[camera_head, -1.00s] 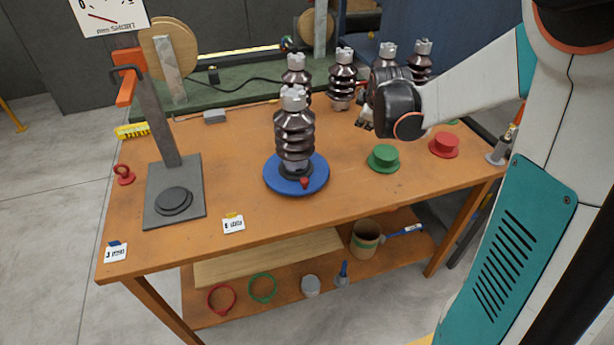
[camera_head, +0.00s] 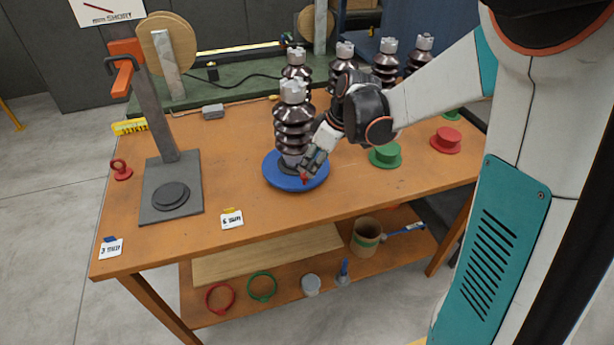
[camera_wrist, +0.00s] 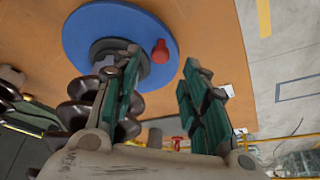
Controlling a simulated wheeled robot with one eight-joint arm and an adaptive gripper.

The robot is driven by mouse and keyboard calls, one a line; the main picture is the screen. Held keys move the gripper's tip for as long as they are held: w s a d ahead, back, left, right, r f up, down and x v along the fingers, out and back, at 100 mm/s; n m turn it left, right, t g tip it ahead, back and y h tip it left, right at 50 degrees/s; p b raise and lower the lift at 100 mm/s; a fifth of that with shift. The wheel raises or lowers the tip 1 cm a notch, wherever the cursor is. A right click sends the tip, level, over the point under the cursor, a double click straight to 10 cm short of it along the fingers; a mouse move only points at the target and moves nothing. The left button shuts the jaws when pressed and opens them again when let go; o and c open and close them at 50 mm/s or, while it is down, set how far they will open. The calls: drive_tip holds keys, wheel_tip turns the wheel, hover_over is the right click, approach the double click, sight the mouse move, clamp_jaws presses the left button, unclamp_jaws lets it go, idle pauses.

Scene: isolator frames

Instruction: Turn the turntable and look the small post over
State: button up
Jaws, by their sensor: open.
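The small post (camera_head: 292,122), brown and ribbed with a grey cap and base, stands upright on the blue turntable (camera_head: 276,180) at the table's middle. In the wrist view the turntable (camera_wrist: 82,38) is at the top, and the post's dark ribs (camera_wrist: 75,112) show beside the left finger. A red knob (camera_wrist: 160,52) sits near the turntable's rim; in the head view it is mostly hidden by my fingers. My gripper (camera_head: 308,165) is at the turntable's right front edge, close to the post. In the wrist view my gripper (camera_wrist: 165,72) is open, the knob between and just beyond its fingertips.
Other ribbed posts (camera_head: 344,65) stand behind. A green flanged piece (camera_head: 385,156) and a red one (camera_head: 446,140) lie to the right. A grey stand with an orange top (camera_head: 158,120) is at left. Small label cards (camera_head: 232,219) lie near the front edge. The front middle is clear.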

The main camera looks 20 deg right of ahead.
drive_tip(key=shift+b+x, duration=0.8)
drive_tip(key=shift+x, duration=1.95)
drive_tip(key=shift+c, duration=0.6)
clamp_jaws()
